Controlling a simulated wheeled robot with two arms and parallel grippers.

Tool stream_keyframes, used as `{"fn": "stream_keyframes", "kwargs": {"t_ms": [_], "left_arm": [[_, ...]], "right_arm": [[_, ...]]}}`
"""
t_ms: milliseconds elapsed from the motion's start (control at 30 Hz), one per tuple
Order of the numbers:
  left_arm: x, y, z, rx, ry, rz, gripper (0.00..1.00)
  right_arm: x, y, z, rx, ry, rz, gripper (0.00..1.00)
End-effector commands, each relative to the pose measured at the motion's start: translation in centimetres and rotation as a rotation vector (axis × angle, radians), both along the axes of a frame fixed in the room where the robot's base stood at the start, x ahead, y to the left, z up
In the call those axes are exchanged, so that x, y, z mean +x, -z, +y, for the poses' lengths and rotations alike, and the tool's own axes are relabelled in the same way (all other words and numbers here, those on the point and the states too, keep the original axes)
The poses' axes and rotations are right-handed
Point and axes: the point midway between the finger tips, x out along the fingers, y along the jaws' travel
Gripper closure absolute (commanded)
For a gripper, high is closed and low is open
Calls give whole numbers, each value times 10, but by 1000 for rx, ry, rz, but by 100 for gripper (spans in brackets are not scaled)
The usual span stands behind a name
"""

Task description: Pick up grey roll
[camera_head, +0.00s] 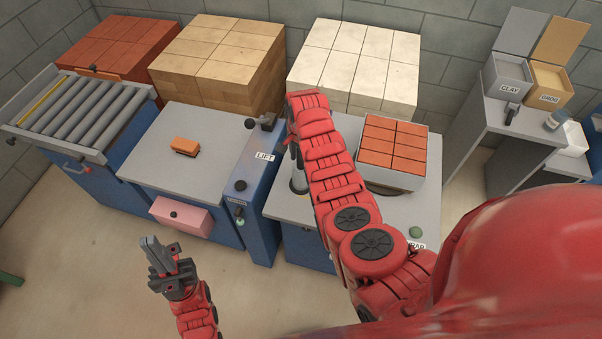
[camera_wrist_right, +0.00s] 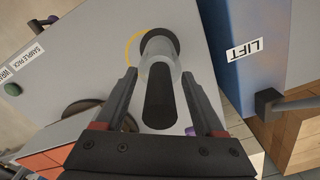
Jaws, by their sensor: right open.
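The grey roll (camera_wrist_right: 176,72) shows in the right wrist view as a pale grey cylinder with dark ends, on a grey table top. In the head view the roll (camera_head: 299,182) is partly hidden behind my right arm. My right gripper (camera_wrist_right: 158,74) is open, with one finger on each side of the roll; whether the fingers touch it I cannot tell. In the head view its fingers are mostly hidden by my arm. My left gripper (camera_head: 159,242) is over the floor at the lower left, away from the roll, and its jaw gap is unclear.
A tray of orange bricks (camera_head: 392,146) stands right of my right arm. The lift table (camera_head: 200,135) carries one orange brick (camera_head: 185,146). Brick stacks (camera_head: 218,50) and a roller conveyor (camera_head: 80,108) stand behind. A yellow ring (camera_wrist_right: 130,50) surrounds the roll's base.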

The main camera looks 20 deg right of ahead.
Motion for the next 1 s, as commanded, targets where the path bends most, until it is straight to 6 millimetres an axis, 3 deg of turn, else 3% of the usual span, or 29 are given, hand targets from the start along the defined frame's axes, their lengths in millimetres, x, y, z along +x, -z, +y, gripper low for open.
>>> {"fn": "stream_keyframes", "kwargs": {"t_ms": [67, 433, 1000], "left_arm": [[0, 0, 0, 0, 0, 0, 100], [0, 0, 0, 0, 0, 0, 100], [0, 0, 0, 0, 0, 0, 100]], "right_arm": [[0, 0, 0, 0, 0, 0, 31], [0, 0, 0, 0, 1, 0, 98], [0, 0, 0, 0, 1, -1, 100]]}}
